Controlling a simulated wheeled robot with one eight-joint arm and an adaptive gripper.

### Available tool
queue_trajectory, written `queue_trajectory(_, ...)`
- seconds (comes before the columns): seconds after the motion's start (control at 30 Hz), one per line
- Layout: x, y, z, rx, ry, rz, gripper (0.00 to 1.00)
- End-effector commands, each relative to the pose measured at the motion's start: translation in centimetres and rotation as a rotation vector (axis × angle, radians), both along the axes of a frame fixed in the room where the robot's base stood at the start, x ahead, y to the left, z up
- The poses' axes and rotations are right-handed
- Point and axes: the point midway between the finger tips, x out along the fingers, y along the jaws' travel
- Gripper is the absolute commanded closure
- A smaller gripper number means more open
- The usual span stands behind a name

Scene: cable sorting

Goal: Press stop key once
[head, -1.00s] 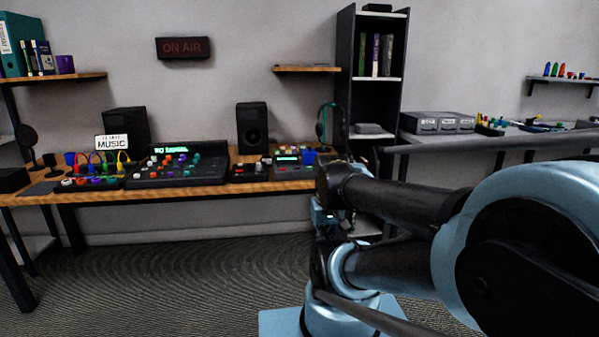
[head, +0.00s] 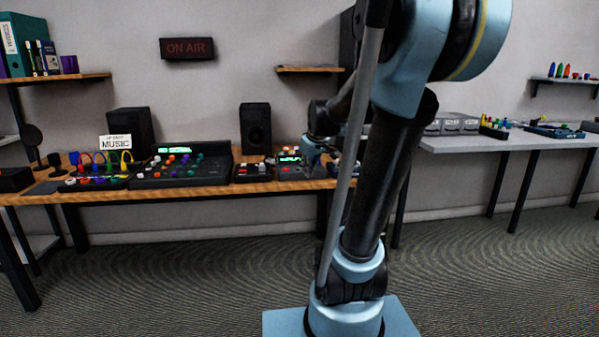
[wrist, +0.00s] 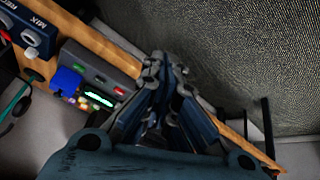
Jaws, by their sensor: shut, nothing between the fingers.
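A dark grey recorder-like device with a lit green display (head: 289,160) sits at the right end of the wooden desk. In the wrist view the device (wrist: 92,66) is at upper left, with small green and red keys along one edge. Their labels are too small to read, so I cannot tell which is the stop key. My gripper (wrist: 168,68) is shut and empty, apart from the device and to its right in the wrist view. In the head view my gripper (head: 313,152) is near the device's right side, partly hiding it.
A blue item (wrist: 67,80) stands beside the device. A mixer (head: 180,170) and speaker (head: 255,128) share the desk (head: 200,190). A grey table (head: 500,142) stands at right.

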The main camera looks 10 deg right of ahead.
Motion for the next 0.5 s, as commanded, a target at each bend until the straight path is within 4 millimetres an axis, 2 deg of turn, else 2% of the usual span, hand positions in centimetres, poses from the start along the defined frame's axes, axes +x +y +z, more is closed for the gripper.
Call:
queue_trajectory(0.03, 2.1, 0.0, 0.5, -0.008, -0.021, 0.024, 1.00)
queue_trajectory(0.2, 8.9, 0.0, 1.9, -0.046, -0.100, 0.117, 1.00)
queue_trajectory(0.5, 20.8, -0.3, 2.7, -0.129, -0.237, 0.263, 1.00)
